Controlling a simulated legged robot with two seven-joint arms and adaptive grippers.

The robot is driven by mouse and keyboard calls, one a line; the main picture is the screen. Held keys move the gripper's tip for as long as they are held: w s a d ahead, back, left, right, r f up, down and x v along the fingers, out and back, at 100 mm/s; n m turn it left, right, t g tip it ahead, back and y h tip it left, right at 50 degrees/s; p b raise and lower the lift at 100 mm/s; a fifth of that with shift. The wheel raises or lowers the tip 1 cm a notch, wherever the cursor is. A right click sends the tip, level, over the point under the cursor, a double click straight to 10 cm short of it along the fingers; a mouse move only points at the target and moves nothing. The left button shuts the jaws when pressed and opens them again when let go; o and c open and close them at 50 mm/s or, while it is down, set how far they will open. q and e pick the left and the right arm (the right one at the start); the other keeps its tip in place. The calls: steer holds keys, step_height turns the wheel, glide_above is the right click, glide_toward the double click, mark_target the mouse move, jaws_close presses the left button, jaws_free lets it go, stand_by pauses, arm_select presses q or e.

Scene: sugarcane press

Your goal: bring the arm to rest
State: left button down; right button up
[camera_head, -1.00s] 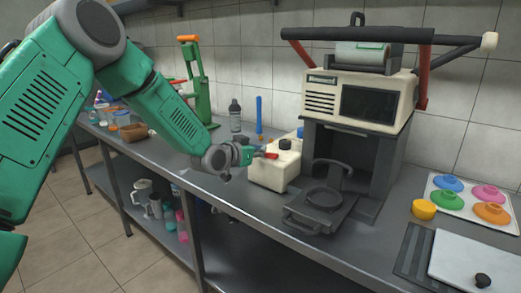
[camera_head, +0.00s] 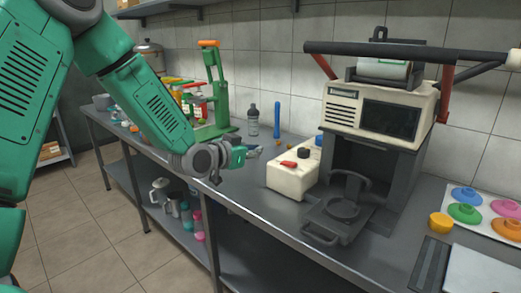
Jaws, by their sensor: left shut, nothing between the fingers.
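My left gripper (camera_head: 252,152) is shut and empty. It hangs above the counter, to the left of the cream box and apart from it. My green left arm (camera_head: 145,95) comes in from the left side of the head view. The cream box (camera_head: 291,182) has a red switch or lever (camera_head: 289,163) and a dark knob (camera_head: 303,153) on top. The sugarcane press (camera_head: 376,115) stands to the right of the box, with a grey tray (camera_head: 335,221) at its front. My right gripper is not in view.
The steel counter (camera_head: 255,203) runs along the tiled wall. A green hand press (camera_head: 216,95), a clear bottle (camera_head: 253,120) and a blue stick (camera_head: 277,118) stand behind my gripper.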

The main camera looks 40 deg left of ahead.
arm_select(q)
steer(key=s+d+f+g, duration=0.1)
steer(key=s+d+f, duration=0.1)
steer(key=f, duration=0.3)
steer(key=s+d+f+g, duration=0.2)
steer(key=f, duration=0.3)
steer(key=s+d+f+g, duration=0.1)
steer(key=s+d+f, duration=0.2)
steer(key=f, duration=0.2)
steer(key=shift+f+g, duration=0.15)
steer(key=shift+g, duration=0.15)
steer(key=s+d+f+g, duration=0.2)
steer(key=s+f, duration=0.4)
steer(key=s, duration=0.4)
steer(key=s+d+f+g, duration=0.3)
steer(key=s+f, duration=0.4)
steer(key=s, duration=0.3)
steer(key=s+d+f+n+g, duration=0.1)
steer(key=s+d+f+g, duration=0.2)
steer(key=s, duration=0.8)
step_height(320, 180, down, 4)
steer(key=shift+r+g+y, duration=0.2)
steer(key=shift+g+y, duration=0.2)
steer(key=shift+g, duration=0.6)
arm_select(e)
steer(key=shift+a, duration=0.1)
arm_select(q)
steer(key=shift+w+a, duration=0.1)
